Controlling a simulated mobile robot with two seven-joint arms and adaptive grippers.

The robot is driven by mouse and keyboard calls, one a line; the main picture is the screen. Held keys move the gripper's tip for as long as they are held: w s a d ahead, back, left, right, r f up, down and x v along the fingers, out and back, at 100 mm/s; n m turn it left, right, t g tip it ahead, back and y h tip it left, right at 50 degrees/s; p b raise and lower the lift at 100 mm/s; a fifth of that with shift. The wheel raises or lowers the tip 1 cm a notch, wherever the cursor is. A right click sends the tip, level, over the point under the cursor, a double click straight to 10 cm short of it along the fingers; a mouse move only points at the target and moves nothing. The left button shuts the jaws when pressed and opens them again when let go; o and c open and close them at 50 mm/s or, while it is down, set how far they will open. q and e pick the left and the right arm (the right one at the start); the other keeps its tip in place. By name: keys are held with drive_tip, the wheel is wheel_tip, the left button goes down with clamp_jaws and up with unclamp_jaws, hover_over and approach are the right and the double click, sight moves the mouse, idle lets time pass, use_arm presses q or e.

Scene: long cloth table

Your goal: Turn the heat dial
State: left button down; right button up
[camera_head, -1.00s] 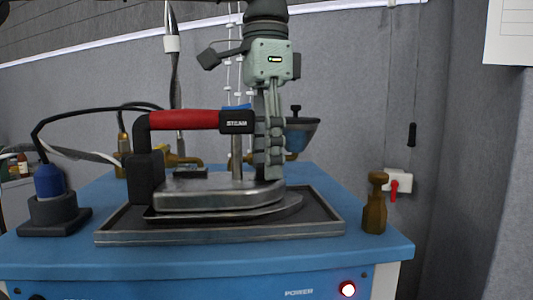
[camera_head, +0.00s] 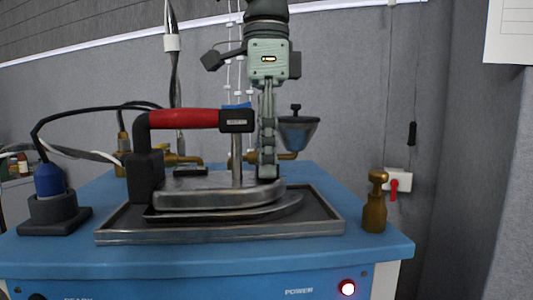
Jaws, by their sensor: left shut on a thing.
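The steam iron (camera_head: 220,194) rests flat on a dark metal-rimmed tray (camera_head: 220,234). It has a red handle (camera_head: 185,119) with a black end block bearing a small label. My left gripper (camera_head: 267,172) points straight down at the iron's front end, just right of the handle block. Its fingers are shut, with their tips low by the iron's top. The heat dial is not distinctly visible; the thing between the fingers is hidden. My right gripper is not in view.
The blue bench (camera_head: 200,267) carries a plug-like fitting (camera_head: 52,200) at left and a brass fitting (camera_head: 374,205) at right. A blue funnel (camera_head: 299,132) stands close right of my gripper. Cables run behind the iron.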

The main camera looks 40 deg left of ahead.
use_arm(q)
drive_tip(key=shift+m, duration=0.4)
drive_tip(key=c, duration=1.2)
unclamp_jaws()
drive_tip(key=shift+o, duration=0.2)
drive_tip(key=shift+r, duration=0.1)
wheel_tip(320, 180, up, 12)
drive_tip(key=shift+w, duration=0.15)
drive_tip(key=shift+a, duration=0.1)
